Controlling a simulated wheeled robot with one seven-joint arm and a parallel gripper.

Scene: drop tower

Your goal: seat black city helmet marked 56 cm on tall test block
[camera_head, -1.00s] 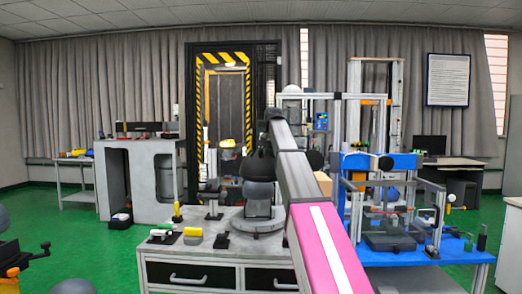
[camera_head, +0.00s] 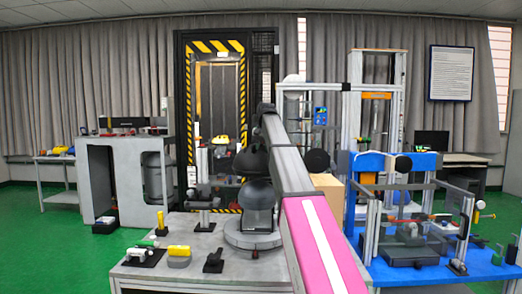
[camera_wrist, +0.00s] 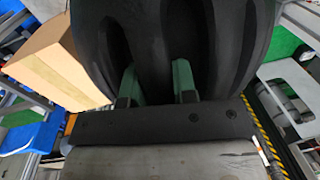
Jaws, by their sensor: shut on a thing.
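The black helmet (camera_wrist: 220,35), with ribs and vents, fills the top of the wrist view. My gripper (camera_wrist: 155,84) is shut on it, with green-grey fingertips against one rib. In the head view the helmet (camera_head: 250,160) shows as a dark dome left of my arm. Directly below it in the picture is a dark grey rounded block (camera_head: 257,196) on a round grey base (camera_head: 252,238). I cannot tell whether helmet and block touch. The 56 cm mark is not readable. The gripper fingers are not distinguishable in the head view.
The grey bench (camera_head: 190,272) carries small tools and a clamp stand (camera_head: 204,200). A cardboard box (camera_head: 328,195) and a blue table (camera_head: 440,278) with a framed rig stand at the right. A yellow-black striped tower (camera_head: 245,95) rises behind. The bench's front left is cluttered.

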